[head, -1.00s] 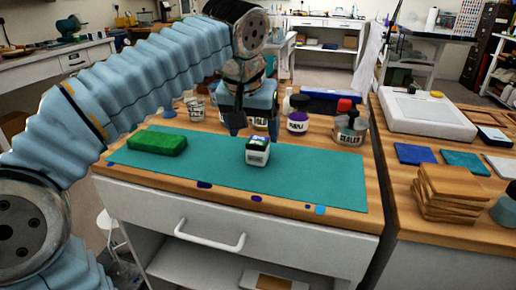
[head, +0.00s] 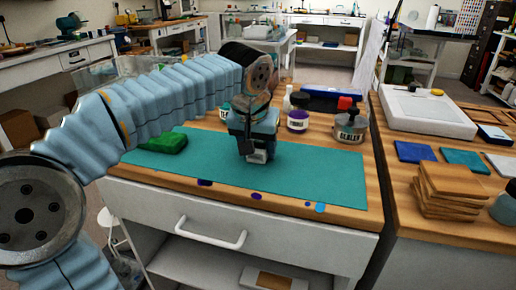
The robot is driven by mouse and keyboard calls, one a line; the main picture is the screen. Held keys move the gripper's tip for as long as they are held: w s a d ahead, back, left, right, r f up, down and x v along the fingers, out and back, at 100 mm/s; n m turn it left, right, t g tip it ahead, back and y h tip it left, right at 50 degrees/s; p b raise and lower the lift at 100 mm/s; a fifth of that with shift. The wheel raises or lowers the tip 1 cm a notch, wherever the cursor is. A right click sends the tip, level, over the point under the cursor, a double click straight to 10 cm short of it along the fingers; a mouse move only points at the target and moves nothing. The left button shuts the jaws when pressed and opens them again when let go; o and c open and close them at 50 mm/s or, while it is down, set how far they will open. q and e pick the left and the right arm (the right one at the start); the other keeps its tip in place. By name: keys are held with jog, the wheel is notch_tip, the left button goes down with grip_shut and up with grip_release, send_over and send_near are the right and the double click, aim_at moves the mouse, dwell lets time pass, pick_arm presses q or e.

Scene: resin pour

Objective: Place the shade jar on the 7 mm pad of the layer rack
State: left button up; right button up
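The shade jar (head: 257,156), a small jar with a pale label, stands on the teal mat (head: 318,178) at its middle; its upper part is now hidden by my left gripper. My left gripper (head: 254,152) points down over the jar, with its dark fingers at the jar's sides. Whether the fingers press on it cannot be told. My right gripper is not in view. On the right-hand table lie flat blue (head: 415,152), teal (head: 464,160) and white (head: 502,164) squares, perhaps the layer rack's pads; no 7 mm mark is readable.
A green block (head: 163,143) lies on the mat's left. Behind the mat stand a purple-labelled jar (head: 298,119) and a sealer jar (head: 350,128). A stack of wooden boards (head: 451,190) and a white device (head: 428,112) are on the right table. A gap separates the tables.

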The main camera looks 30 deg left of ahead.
pick_arm(q)
jog(key=c, duration=0.7)
jog(key=shift+r, duration=0.15)
